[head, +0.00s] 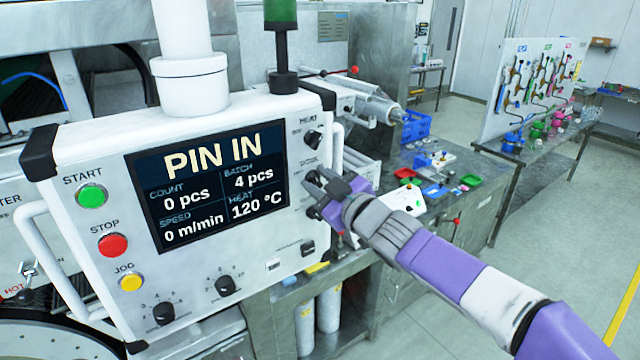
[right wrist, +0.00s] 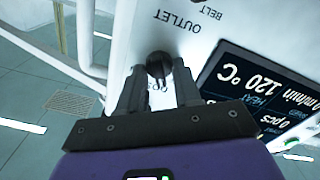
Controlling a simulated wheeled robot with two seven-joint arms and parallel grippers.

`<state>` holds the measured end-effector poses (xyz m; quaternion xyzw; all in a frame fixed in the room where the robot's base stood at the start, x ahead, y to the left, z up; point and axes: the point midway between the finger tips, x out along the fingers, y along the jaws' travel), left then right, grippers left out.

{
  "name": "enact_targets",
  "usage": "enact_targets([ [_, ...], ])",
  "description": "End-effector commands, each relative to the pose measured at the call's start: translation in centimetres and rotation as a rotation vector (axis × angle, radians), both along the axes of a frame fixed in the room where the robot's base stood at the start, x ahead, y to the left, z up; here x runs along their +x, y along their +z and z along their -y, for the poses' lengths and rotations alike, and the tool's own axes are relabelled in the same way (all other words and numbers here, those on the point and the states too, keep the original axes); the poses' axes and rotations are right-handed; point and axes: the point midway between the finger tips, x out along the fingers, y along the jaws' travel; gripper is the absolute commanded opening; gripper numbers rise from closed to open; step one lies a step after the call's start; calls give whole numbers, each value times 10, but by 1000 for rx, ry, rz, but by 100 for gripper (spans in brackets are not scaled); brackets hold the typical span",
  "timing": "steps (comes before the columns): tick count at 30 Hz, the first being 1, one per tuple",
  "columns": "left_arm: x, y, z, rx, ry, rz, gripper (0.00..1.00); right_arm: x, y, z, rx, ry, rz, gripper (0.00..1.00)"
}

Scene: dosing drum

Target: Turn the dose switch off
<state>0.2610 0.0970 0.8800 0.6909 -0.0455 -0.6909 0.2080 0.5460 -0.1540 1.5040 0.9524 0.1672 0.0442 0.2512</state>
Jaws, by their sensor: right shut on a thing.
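The dose switch is a dark round knob (right wrist: 158,66) on the white control panel, between my right gripper's fingers in the right wrist view. My right gripper (head: 317,192) reaches in from the right in the head view and is shut on the knob at the panel's right edge. Its two dark fingers (right wrist: 158,88) lie on either side of the knob in the right wrist view. The fingers hide which way the knob points. My left gripper is not in view.
The panel's screen (head: 215,188) reads "PIN IN", 0 pcs, 0 m/min. A heat knob (head: 313,139) sits above my gripper and another knob (head: 307,248) below. A white handle (head: 338,148) stands close behind the panel edge. Start, stop (head: 113,244) and jog buttons are at left.

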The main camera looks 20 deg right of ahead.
Motion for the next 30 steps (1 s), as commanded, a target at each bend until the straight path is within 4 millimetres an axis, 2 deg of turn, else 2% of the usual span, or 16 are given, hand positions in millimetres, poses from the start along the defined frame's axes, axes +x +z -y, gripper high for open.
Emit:
enact_targets([
  [16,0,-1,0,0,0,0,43,0,0,0,-24,0,8,3],
  [17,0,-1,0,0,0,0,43,0,0,0,-24,0,8,38],
  [21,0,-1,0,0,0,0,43,0,0,0,-23,0,8,57],
  [30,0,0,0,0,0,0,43,-2,0,1,-22,0,8,57],
])
